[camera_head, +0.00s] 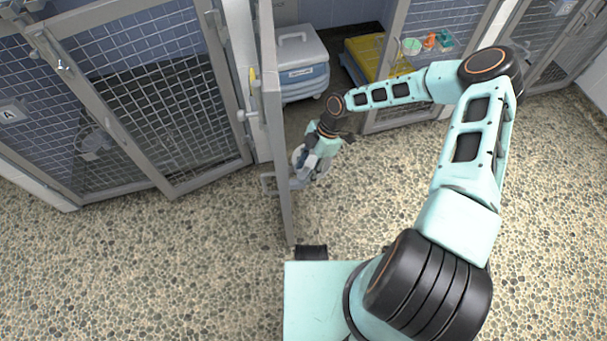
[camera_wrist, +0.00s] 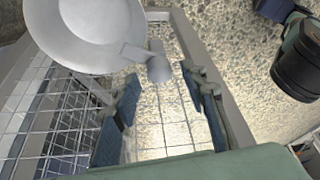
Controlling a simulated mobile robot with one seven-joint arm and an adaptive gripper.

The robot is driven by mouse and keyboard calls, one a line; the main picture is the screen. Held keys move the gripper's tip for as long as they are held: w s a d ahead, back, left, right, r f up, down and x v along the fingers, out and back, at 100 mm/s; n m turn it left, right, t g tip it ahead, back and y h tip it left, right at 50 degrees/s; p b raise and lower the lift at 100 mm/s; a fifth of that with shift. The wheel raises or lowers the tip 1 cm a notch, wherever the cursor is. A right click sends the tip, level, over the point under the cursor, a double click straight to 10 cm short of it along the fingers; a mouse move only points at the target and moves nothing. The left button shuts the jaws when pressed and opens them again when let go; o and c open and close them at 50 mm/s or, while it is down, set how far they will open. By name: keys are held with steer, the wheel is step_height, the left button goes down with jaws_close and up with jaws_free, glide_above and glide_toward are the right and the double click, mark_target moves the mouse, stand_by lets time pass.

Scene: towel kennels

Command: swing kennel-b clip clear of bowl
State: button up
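The bowl (camera_wrist: 92,30) is a round grey metal dish at the upper left of the wrist view, beside the wire mesh of the open gate (camera_head: 283,190). In the head view my gripper (camera_head: 303,168) is at the gate's right face and hides most of the bowl.
A grey-blue lidded bin (camera_head: 300,72) and a yellow platform (camera_head: 372,58) stand in the kennel behind my arm. A closed mesh gate (camera_head: 160,110) is at left, near a sign marked A (camera_head: 12,112). The pebbled floor (camera_head: 150,270) in front is clear.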

steer(key=shift+x, duration=0.85)
steer(key=shift+c, duration=0.5)
jaws_close()
